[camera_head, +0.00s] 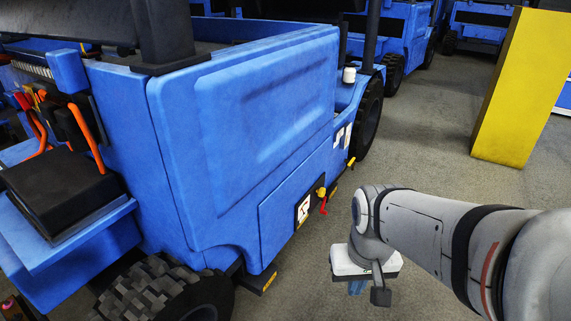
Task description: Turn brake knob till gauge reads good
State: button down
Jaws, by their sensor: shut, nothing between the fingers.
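A small yellow and red knob-like part (322,197) sticks out low on the side of the blue vehicle (250,110). It may be the brake knob, but it is too small to be sure. A white plate with a dark mark (303,209) sits just left of it. I cannot tell whether this is the gauge, and no reading can be made out. My gripper (372,288) hangs pointing down over the floor, right of and nearer than the knob-like part, apart from the vehicle. It is shut and empty, its fingers partly hidden by my wrist.
A yellow pillar (513,90) stands at the right. More blue vehicles (400,30) are parked at the back. A seat (60,190) and orange levers (88,138) are at the left. A front tyre (165,295) juts out at the bottom. Grey floor (430,150) is clear between vehicle and pillar.

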aim_at(320, 192)
jog(key=u, duration=3.15)
jog(key=k, duration=2.35)
jog(key=z, duration=1.75)
jog(key=i, duration=1)
jog(key=z, duration=0.05)
